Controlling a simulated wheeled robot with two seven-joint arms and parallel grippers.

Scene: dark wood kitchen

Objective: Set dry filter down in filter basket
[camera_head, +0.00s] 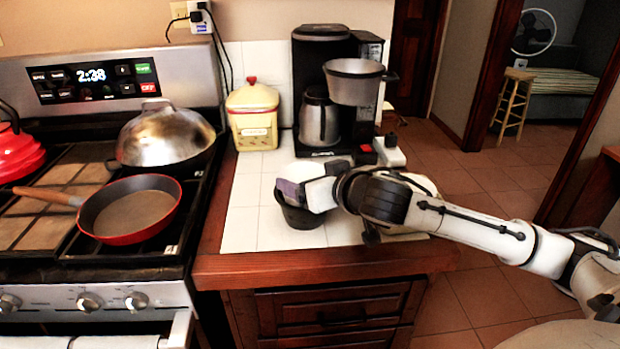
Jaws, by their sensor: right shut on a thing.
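My right gripper (300,191) is over the white tiled counter, its arm coming in from the right. The coffee maker (321,48) stands at the back of the counter. A grey, bowl-shaped filter basket (354,86) with a dark handle sticks out from its upper front, above and to the right of the gripper. My left gripper is out of view.
A steel carafe (318,119) stands in the coffee maker. A yellow canister (253,118) with a red knob is to its left. The stove at left holds a red pan (130,212) and a domed metal lid (166,136). The counter's front left tiles are clear.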

